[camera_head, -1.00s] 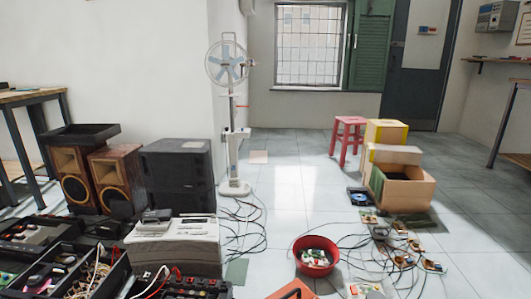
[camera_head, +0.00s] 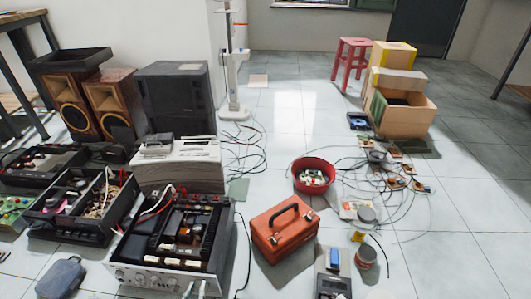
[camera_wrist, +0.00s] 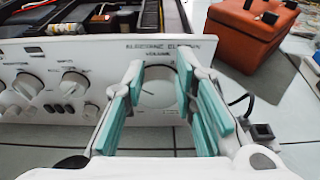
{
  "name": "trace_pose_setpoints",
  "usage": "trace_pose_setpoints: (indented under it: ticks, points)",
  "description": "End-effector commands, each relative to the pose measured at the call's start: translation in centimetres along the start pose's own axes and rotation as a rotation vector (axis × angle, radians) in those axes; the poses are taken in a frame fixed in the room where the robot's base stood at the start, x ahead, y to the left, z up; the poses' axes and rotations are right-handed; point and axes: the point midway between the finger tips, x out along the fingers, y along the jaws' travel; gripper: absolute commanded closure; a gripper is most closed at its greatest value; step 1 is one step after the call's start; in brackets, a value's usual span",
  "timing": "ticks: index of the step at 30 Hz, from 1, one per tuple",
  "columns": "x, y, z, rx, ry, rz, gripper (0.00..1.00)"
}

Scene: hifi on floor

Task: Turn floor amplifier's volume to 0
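The open-topped amplifier (camera_head: 172,246) sits on the floor at the bottom left of the head view, with its silver knob panel facing me. In the wrist view its front panel (camera_wrist: 100,60) shows "VOLUME" lettering above a large round silver volume knob (camera_wrist: 158,94). My gripper (camera_wrist: 160,76) is open, one teal-padded finger on each side of this knob. I cannot tell whether the pads touch it. The fingers partly hide the knob's edges, and its pointer is not clear. In the head view my gripper (camera_head: 196,289) shows only as white tips at the bottom edge, by the panel's right part.
An orange toolbox (camera_head: 285,230) stands right of the amplifier. A red bowl (camera_head: 314,174), loose cables and small boards lie beyond. Another open chassis (camera_head: 75,205) stands left, a grey pouch (camera_head: 52,278) front left. Tiled floor is free at the right.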

Motion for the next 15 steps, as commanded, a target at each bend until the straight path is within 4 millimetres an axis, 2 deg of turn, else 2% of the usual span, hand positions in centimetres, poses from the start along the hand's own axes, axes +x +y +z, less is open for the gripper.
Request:
trace_pose_setpoints:
  ticks: [1, 7, 15]
  points:
    - [0.59, 1.29, 0.82, 0.013, -0.011, 0.022, 1.0]
    - [0.61, 1.81, 0.67, 0.015, -0.009, 0.021, 0.99]
    - [0.65, 2.18, 0.47, 0.014, -0.008, 0.021, 0.87]
